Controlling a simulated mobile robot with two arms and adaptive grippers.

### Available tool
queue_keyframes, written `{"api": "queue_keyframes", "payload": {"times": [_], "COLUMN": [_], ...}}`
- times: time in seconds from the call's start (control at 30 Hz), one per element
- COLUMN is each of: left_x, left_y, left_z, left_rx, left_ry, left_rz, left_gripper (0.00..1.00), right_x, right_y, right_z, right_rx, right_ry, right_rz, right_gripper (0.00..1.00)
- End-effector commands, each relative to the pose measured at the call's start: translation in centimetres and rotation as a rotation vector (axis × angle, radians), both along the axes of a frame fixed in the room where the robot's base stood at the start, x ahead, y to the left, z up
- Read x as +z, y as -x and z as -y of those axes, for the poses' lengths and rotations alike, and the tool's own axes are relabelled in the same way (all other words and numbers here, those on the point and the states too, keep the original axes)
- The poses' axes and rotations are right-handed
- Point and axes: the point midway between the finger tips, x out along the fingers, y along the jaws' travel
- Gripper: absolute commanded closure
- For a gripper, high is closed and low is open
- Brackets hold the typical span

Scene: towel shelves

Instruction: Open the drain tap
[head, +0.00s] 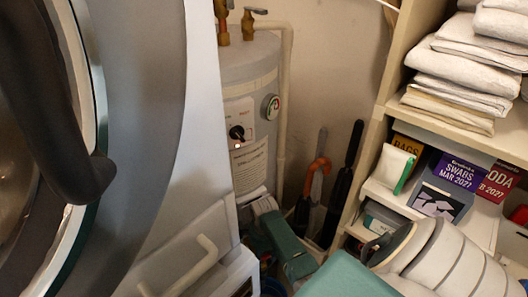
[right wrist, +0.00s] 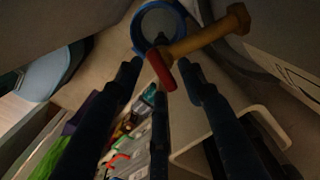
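The drain tap (right wrist: 205,38) shows in the right wrist view as a brass-coloured body with a red lever (right wrist: 161,72) at its near end. A blue ring-shaped rim (right wrist: 143,32), probably a bucket, shows behind it. My right gripper (right wrist: 163,72) is open, its dark fingers spread to either side of the red lever; contact cannot be told. In the head view my right gripper (head: 264,212) reaches low beside the white water tank (head: 250,75), its fingers mostly hidden. The drain tap is hidden there. My left gripper is not in view.
A large round appliance door (head: 140,130) and a white panel with a loop handle (head: 195,265) stand at the left. Wooden shelves (head: 372,150) with towels (head: 465,60) and boxes (head: 445,175) stand at the right. An orange-handled umbrella (head: 316,172) leans behind my arm.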

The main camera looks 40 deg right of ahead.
Motion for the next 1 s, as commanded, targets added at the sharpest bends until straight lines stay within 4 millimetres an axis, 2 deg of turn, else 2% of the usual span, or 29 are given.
{"api": "queue_keyframes", "payload": {"times": [0.1, 0.27, 0.5, 0.77, 1.0], "left_x": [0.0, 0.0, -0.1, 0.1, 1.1], "left_y": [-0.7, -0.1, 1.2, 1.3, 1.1], "left_z": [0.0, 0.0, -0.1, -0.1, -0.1], "left_rx": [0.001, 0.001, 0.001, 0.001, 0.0], "left_ry": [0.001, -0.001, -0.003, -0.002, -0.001], "left_rz": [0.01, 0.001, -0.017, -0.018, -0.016], "left_gripper": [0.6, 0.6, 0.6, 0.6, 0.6], "right_x": [-0.2, -0.2, -0.2, -0.1, 0.1], "right_y": [0.0, 0.0, 0.0, 0.0, -0.1], "right_z": [0.0, 0.0, 0.0, 0.0, 0.1], "right_rx": [0.0, 0.0, 0.0, 0.015, 0.117], "right_ry": [0.0, 0.0, 0.0, 0.0, 0.0], "right_rz": [0.001, 0.001, 0.001, 0.0, 0.0], "right_gripper": [0.6, 0.6, 1.0, 1.0, 1.0]}}
